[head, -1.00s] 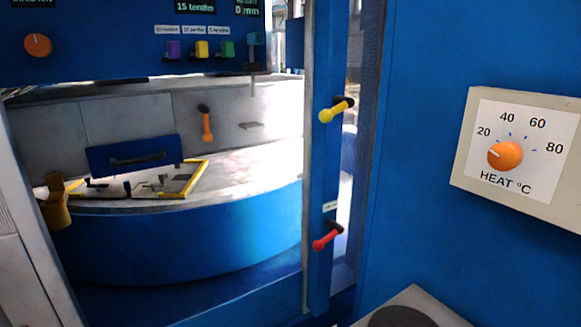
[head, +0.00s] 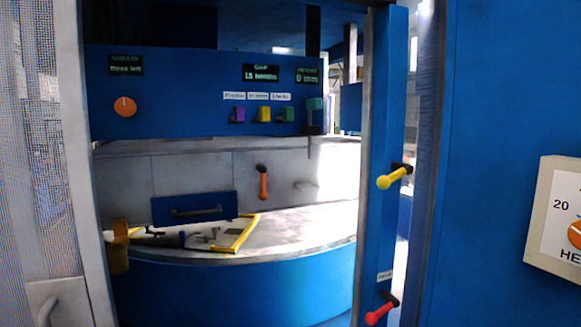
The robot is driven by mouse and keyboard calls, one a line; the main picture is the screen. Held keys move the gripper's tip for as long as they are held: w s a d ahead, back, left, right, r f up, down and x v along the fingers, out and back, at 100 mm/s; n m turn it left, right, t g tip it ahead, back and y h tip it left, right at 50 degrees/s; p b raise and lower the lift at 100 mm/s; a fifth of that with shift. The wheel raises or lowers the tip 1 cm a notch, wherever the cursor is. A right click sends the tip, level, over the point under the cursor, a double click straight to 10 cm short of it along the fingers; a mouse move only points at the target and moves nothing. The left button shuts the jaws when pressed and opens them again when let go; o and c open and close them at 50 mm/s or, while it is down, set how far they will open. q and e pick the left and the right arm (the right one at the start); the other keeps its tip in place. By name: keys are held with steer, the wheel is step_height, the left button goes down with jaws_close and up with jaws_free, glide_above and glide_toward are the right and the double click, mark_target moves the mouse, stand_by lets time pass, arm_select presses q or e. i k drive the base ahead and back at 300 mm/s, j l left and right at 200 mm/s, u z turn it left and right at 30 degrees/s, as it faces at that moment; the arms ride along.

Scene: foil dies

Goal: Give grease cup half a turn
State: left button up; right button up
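A brass-yellow cup-like fitting (head: 120,247) sits at the left end of the curved blue machine bed, at the frame's left post. It looks like the grease cup, but I see no readable label on it. An orange round knob (head: 125,107) with a pale pointer mark is on the upper blue panel, under a small display that seems to read "three left". Neither of my grippers shows in the head view.
The curved bed (head: 300,235) carries a yellow-edged frame (head: 236,235) with small parts. A yellow lever (head: 393,178) and a red lever (head: 381,309) stick out from the right post. A heat dial box (head: 545,225) is at the right edge. A grey handle (head: 47,310) is lower left.

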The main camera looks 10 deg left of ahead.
mark_target(125, 107)
steer(key=u, duration=1.3)
